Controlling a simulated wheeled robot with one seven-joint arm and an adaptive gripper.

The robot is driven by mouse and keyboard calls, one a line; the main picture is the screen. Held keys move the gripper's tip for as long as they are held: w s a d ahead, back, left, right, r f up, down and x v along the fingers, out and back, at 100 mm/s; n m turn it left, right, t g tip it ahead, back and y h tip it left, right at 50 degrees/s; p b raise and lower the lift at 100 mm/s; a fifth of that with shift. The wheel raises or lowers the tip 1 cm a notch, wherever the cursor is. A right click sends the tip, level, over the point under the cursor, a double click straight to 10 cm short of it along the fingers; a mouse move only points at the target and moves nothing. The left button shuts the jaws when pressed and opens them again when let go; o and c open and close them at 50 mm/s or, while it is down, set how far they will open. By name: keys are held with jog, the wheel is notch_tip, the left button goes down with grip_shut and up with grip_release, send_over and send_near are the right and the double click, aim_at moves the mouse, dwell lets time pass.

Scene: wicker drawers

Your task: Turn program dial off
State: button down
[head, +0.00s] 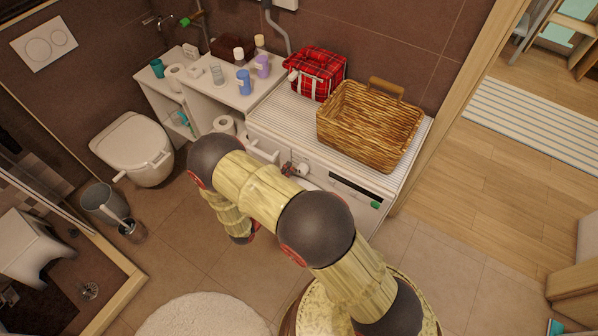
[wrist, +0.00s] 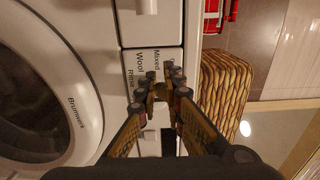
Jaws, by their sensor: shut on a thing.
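The white washing machine (head: 335,183) stands under the counter, and its front panel and round door (wrist: 45,100) show in the wrist view. The program dial (head: 303,169) is a small pale knob on the front panel. My gripper (head: 287,168) is at the dial in the head view, partly behind my arm. In the wrist view my gripper (wrist: 159,90) has its fingertips close together on the panel, shut on the dial, which they mostly hide. The printed words Mixed, Wool and Rinse show beside the fingertips. The dial's pointer position cannot be made out.
A wicker basket (head: 368,125) and a red plaid bag (head: 317,73) sit on top of the machine. A white shelf unit (head: 215,92) with bottles stands to the left, beside the toilet (head: 135,145). Open wood floor (head: 490,165) lies to the right.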

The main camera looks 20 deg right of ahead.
jog(key=v, duration=0.6)
jog(key=shift+w+a, duration=0.2)
jog(key=shift+w, duration=0.05)
dwell(0.4)
jog(key=shift+r, duration=0.1)
dwell(0.3)
